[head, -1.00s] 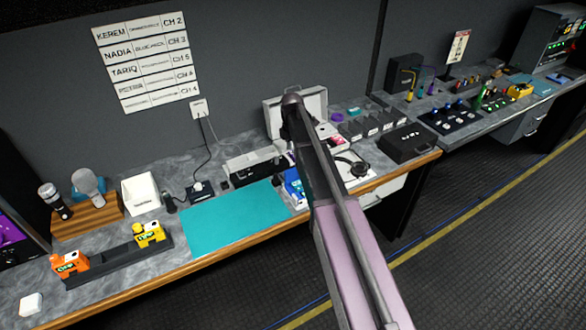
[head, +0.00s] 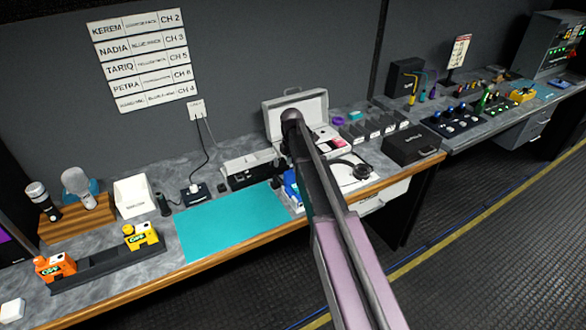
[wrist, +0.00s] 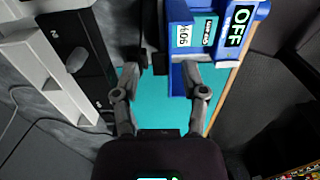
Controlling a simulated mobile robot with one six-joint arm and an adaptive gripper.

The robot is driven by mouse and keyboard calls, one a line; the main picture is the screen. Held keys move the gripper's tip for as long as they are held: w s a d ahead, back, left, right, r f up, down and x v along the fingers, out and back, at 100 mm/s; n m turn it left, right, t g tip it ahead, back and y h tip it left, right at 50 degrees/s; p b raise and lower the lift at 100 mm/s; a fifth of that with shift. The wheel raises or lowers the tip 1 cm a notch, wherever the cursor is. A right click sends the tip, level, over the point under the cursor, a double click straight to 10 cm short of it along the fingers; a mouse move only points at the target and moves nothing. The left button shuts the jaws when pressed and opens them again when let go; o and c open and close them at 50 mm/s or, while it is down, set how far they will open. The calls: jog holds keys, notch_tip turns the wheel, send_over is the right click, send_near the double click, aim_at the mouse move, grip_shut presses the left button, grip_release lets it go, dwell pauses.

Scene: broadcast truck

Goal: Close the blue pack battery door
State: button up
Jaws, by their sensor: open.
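The blue pack (wrist: 208,40) is at the top right of the wrist view. It shows a "90%" label and an "OFF" display. A thin blue flap (wrist: 177,78) sticks out from its near side beside my right finger; I cannot tell for sure that it is the battery door. My gripper (wrist: 160,82) is open, its fingers apart over the teal mat. The right finger is close to the flap and pack; I cannot tell if it touches. In the head view the blue pack (head: 291,186) is partly hidden by my arm, and my gripper is hidden.
The teal mat (head: 230,222) is clear. Left of it stand a black rack (head: 105,269) with yellow (head: 141,236) and orange (head: 55,267) packs. A white-grey charger unit (head: 248,160), headset (head: 352,168), open case (head: 293,104) and black case (head: 413,145) are near my arm.

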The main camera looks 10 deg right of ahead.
jog(key=shift+f, duration=0.1)
dwell(0.3)
grip_shut()
